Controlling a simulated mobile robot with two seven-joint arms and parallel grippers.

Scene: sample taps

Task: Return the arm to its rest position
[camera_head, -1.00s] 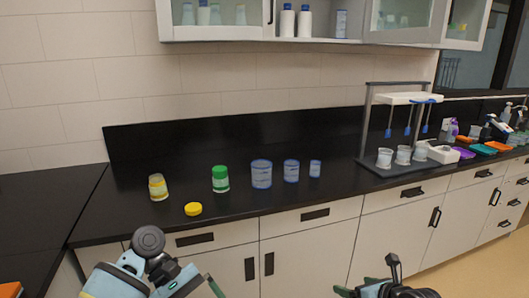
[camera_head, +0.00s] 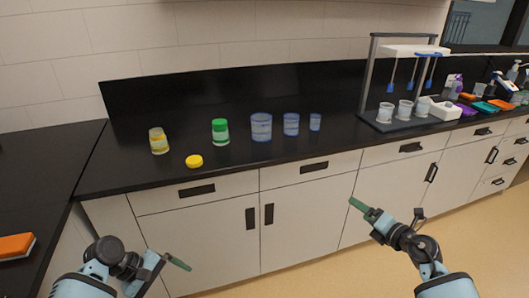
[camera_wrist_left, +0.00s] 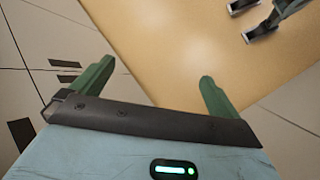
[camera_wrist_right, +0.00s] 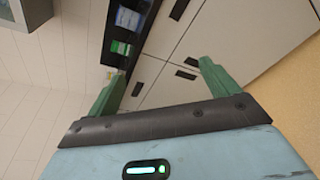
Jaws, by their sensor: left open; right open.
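My right gripper (camera_head: 360,206) is in front of the cabinet doors, below the counter's front edge, with nothing held. In the right wrist view its green fingers (camera_wrist_right: 160,82) are spread apart and empty. My left gripper (camera_head: 178,263) is low at the left in the head view, seen from the side. In the left wrist view its fingers (camera_wrist_left: 155,85) are spread with only floor between them. On the counter stand an open yellow-labelled jar (camera_head: 158,141) and a jar with a green lid (camera_head: 220,132). A yellow lid (camera_head: 194,161) lies between them near the front edge.
Three blue-marked containers (camera_head: 261,127) stand in a row on the black counter (camera_head: 330,147). A rack (camera_head: 372,75) with blue taps and white cups stands at the right. An orange object (camera_head: 15,246) lies on the left counter. Free floor (camera_head: 330,277) lies before the cabinets.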

